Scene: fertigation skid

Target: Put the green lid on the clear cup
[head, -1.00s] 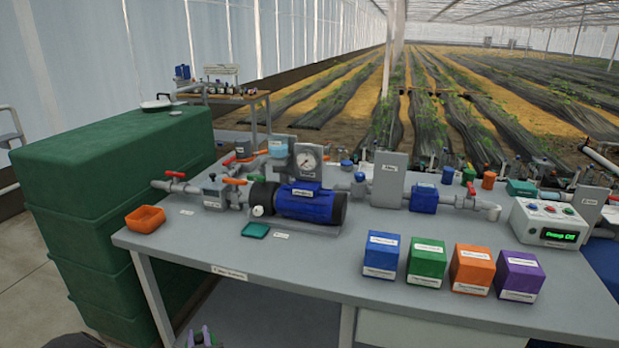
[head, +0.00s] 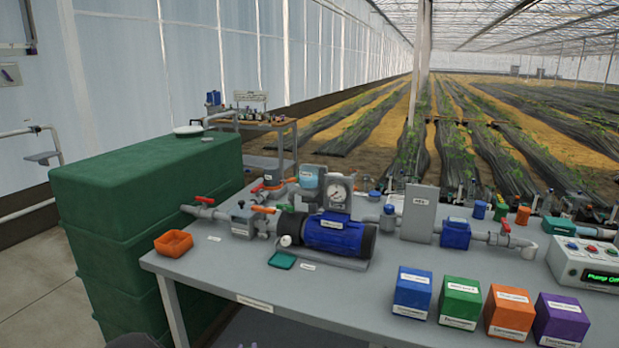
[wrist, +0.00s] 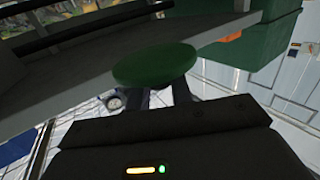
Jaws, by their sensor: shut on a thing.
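The green lid (wrist: 155,64) is a round flat disc in the wrist view. My gripper (wrist: 168,92) is shut on it, with the dark fingers partly hidden behind the lid. The lid is held in the air, apart from the bench. In the head view the lid does not show clearly, and only a sliver of my arm is at the bottom edge. I cannot make out the clear cup for certain. A pale blue see-through cylinder (head: 308,178) stands behind the pump, and I cannot tell whether it is a cup.
The grey bench (head: 215,272) carries a blue pump (head: 332,234), an orange tray (head: 173,243), a small green tray (head: 282,260) and several coloured boxes along the front right. A large green tank (head: 140,185) stands at the left.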

